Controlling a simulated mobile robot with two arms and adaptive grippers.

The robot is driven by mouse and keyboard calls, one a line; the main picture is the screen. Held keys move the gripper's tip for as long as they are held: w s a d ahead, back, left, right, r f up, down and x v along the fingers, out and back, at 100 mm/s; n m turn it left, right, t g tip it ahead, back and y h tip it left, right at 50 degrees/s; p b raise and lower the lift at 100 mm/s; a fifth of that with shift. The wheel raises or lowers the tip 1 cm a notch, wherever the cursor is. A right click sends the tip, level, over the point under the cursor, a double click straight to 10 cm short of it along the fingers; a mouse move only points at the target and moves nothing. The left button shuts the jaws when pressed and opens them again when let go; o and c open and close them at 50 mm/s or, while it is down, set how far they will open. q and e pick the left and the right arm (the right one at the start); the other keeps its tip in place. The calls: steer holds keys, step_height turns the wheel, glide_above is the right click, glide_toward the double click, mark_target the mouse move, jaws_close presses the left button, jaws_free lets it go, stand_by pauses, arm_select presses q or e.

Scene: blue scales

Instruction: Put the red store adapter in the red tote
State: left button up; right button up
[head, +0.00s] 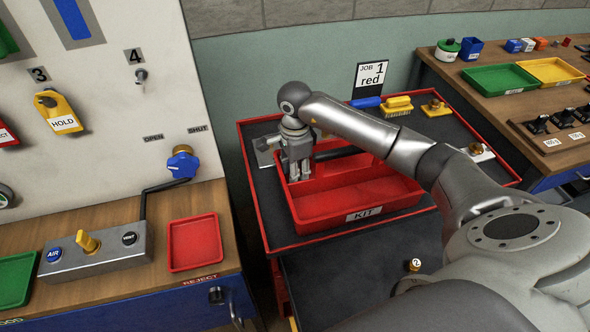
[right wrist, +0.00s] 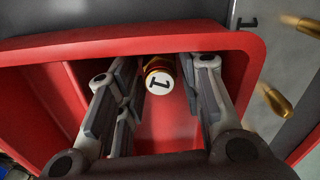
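The red tote (head: 318,217), labelled KIT, sits on a dark red-edged tray top in the head view. Its red wall (right wrist: 252,60) also shows in the right wrist view. My right gripper (head: 299,179) points down into the left part of the tote. In the right wrist view its fingers (right wrist: 158,100) are spread, with gaps on both sides of an adapter (right wrist: 158,76). This adapter has a white end marked 1 and a brass and red body. It appears to be inside the tote, apart from the fingers. In the head view it is hidden. My left gripper is out of view.
A brass piece marked 2 (head: 415,265) stands on the lower dark surface. A brush (head: 397,104) and a JOB 1 red card (head: 371,76) are behind the tote. A red reject tray (head: 195,243) is on the left bench. Green (head: 499,78) and yellow trays (head: 551,71) are at right.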

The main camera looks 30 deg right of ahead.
steer(key=shift+o, duration=0.7)
steer(key=shift+r, duration=0.15)
step_height(320, 180, up, 12)
steer(key=b, duration=0.2)
